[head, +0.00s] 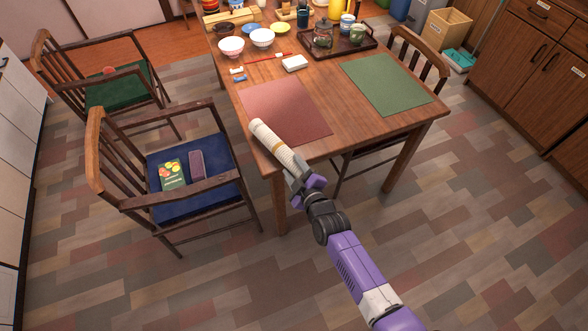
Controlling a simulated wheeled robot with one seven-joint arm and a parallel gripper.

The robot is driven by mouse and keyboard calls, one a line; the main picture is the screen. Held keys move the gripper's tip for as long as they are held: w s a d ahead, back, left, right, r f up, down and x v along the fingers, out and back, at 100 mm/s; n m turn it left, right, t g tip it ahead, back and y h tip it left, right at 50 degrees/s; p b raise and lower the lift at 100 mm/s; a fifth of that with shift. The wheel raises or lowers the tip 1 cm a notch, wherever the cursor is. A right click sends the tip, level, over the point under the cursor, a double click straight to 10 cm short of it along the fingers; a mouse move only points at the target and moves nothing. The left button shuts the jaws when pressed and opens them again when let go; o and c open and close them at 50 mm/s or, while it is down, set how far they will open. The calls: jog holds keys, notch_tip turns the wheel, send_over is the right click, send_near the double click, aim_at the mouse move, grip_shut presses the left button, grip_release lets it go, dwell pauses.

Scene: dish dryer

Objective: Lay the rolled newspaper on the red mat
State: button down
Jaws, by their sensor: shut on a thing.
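The rolled newspaper (272,141) is a pale, greyish-white roll with a tan band. My gripper (300,180) is shut on its near end, and the roll points up and left from the gripper. The roll covers part of the near left edge of the red mat (288,105) in the head view. I cannot tell whether it touches the mat or hangs above it. The red mat lies flat at the near left corner of the wooden table (348,143), and the rest of its surface is bare.
A green mat (385,84) lies to the right. A blue-cushioned chair (215,147) stands left of my arm.

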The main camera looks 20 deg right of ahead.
jog(key=shift+f+b, duration=0.55)
jog(key=shift+b, duration=0.05)
jog(key=c, duration=0.8)
grip_release()
jog(key=shift+r, duration=0.1)
jog(key=shift+o, duration=0.2)
jog(key=shift+r+p, duration=0.5)
jog(key=shift+p, duration=0.15)
jog(key=p+v, duration=0.1)
jog(key=v, duration=1.1)
jog(key=shift+s, duration=0.1)
